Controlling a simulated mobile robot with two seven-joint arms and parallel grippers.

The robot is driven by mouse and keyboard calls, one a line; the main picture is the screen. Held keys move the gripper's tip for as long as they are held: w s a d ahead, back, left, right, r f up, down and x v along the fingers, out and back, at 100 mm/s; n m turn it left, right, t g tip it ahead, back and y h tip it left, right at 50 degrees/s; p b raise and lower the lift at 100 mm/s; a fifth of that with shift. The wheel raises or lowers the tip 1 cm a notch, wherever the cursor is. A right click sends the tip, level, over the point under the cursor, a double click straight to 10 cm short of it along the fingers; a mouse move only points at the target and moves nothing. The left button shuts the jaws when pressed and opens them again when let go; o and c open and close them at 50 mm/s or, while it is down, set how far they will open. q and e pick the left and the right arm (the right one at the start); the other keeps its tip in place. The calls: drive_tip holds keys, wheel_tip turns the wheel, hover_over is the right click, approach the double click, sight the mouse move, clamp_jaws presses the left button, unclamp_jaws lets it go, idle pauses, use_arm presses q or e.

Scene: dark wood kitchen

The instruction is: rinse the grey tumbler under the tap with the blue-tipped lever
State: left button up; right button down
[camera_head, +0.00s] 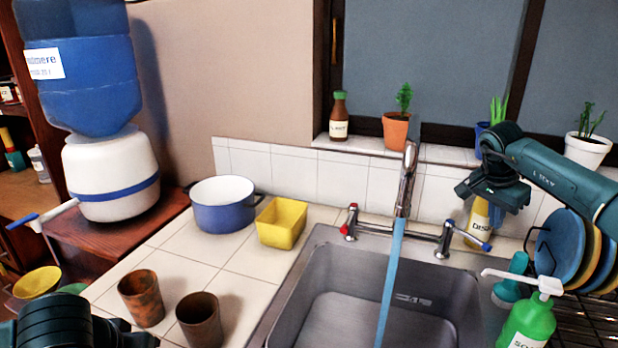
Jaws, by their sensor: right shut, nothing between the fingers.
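Two tumblers stand upright on the tiled counter left of the sink: a rusty-brown one (141,298) and a darker grey-brown one (200,321). No plainly grey tumbler shows. The sink tap (407,180) has a red-tipped lever (350,222) on the left and a blue-tipped lever (472,241) on the right. A blue stream of water (390,275) falls from its spout into the basin. My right gripper (489,203) is shut and empty, above the blue-tipped lever and apart from it. My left gripper (85,325) is partly in view at the bottom left; its fingertips are not clear.
A blue pot (222,210) and yellow tub (281,222) stand behind the tumblers. A water dispenser (110,178) with a blue-tipped spigot is at left. A green soap bottle (528,322), a yellow bottle (478,222) and racked plates (562,245) crowd the right. The basin (330,320) looks empty.

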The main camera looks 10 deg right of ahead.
use_arm(q)
drive_tip(key=shift+r, duration=0.3)
drive_tip(key=shift+r+p, duration=0.3)
drive_tip(key=shift+p, duration=0.2)
use_arm(e)
drive_tip(key=shift+s+a+f, duration=0.2)
drive_tip(key=shift+a+f, duration=0.45)
drive_tip(key=shift+a, duration=0.1)
drive_tip(key=shift+s+a+f, duration=0.2)
drive_tip(key=shift+a+f, duration=0.45)
drive_tip(key=shift+a, duration=0.1)
